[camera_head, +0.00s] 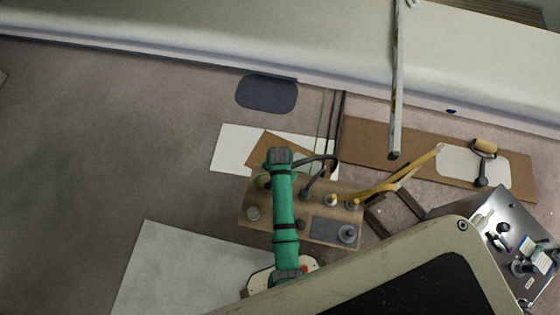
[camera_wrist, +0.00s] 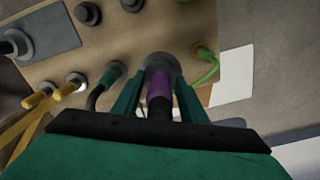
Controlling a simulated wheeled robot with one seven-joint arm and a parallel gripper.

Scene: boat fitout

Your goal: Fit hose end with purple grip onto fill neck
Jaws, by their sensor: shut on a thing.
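The hose end with the purple grip (camera_wrist: 159,88) is between the two fingers of my gripper (camera_wrist: 158,104) in the wrist view. My gripper is shut on it. A round grey fill neck (camera_wrist: 161,64) shows directly beyond the hose end and is partly covered by it. I cannot tell whether the hose end is seated on the neck or just above it. In the head view my green arm covers the gripper and the purple grip. A dark hose (camera_head: 320,157) arcs out to the right of my wrist there.
The wooden board (camera_head: 318,207) carries several other fittings. A teal hose end (camera_wrist: 112,73) stands left of my gripper, a green hose (camera_wrist: 207,67) to its right, and yellow hoses (camera_wrist: 38,100) farther left. A metal cart (camera_head: 505,235) is at the lower right. Open floor lies left.

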